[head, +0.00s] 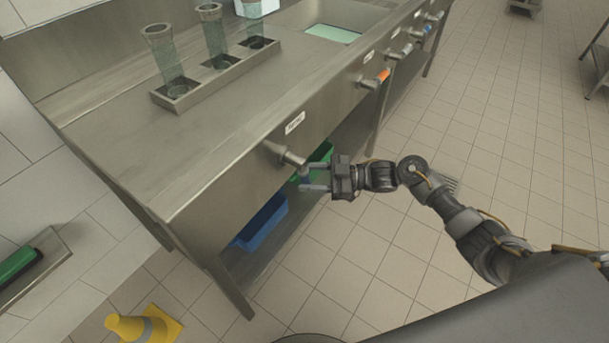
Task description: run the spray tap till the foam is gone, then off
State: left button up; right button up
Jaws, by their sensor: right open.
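The sink (303,12) at the back of the steel counter holds a pale green surface (333,34); I cannot tell from here whether that is foam. Several tap handles stick out from the counter's front, each by a small white label too small to read. The nearest tap handle (290,157) points down and out. My right gripper (306,178) is open, with its two fingers on either side of this handle's end; I cannot tell whether they touch it. Farther along are an orange-marked handle (377,79), a grey one (400,53) and a blue-marked one (424,29). My left gripper is out of view.
A blue bin (262,222) and a green bin (318,160) sit on the shelf below.

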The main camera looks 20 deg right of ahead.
jog(key=shift+w+a, duration=0.2)
jog(key=shift+a, duration=0.45)
grip_shut()
